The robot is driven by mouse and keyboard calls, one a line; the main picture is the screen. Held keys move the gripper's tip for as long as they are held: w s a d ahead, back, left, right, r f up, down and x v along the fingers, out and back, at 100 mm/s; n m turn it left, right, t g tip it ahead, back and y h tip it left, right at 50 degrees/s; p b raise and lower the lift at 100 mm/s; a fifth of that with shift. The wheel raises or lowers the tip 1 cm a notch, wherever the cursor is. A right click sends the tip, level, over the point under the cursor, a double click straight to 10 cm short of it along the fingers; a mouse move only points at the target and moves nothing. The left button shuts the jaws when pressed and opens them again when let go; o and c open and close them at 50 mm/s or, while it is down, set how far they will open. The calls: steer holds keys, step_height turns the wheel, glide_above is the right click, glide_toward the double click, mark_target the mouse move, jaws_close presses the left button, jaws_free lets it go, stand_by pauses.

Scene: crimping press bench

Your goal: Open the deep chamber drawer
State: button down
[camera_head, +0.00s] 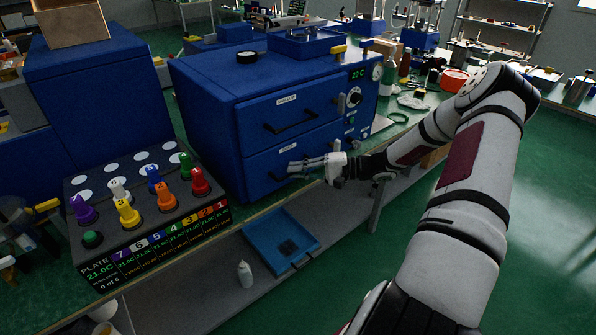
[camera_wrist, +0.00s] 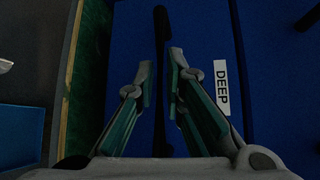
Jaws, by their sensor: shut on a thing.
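The deep chamber drawer (camera_head: 260,163) is the lower blue front of the blue cabinet and looks closed, flush with the cabinet face. Its white label reads DEEP in the wrist view (camera_wrist: 221,88). The black bar handle (camera_wrist: 160,25) runs up the wrist view and passes between my fingertips. My gripper (camera_head: 293,166) reaches in from the right at the lower front; in the wrist view its two fingers (camera_wrist: 162,78) are closed in on either side of the handle. In the head view my fingers hide most of this handle.
The upper drawer (camera_head: 290,108) with its own black handle is closed above. A control panel (camera_head: 355,98) with knob and display sits to its right. A plate with coloured knobs (camera_head: 150,215) stands at left. A blue tray (camera_head: 262,232) and white bottle (camera_head: 245,273) are below.

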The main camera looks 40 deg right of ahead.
steer(key=shift+s, duration=0.15)
steer(key=s+p, duration=0.9)
steer(key=s, duration=1.5)
steer(key=shift+s+d, duration=0.15)
steer(key=shift+d, duration=0.3)
steer(key=c, duration=1.9)
jaws_free()
steer(key=v, duration=1.2)
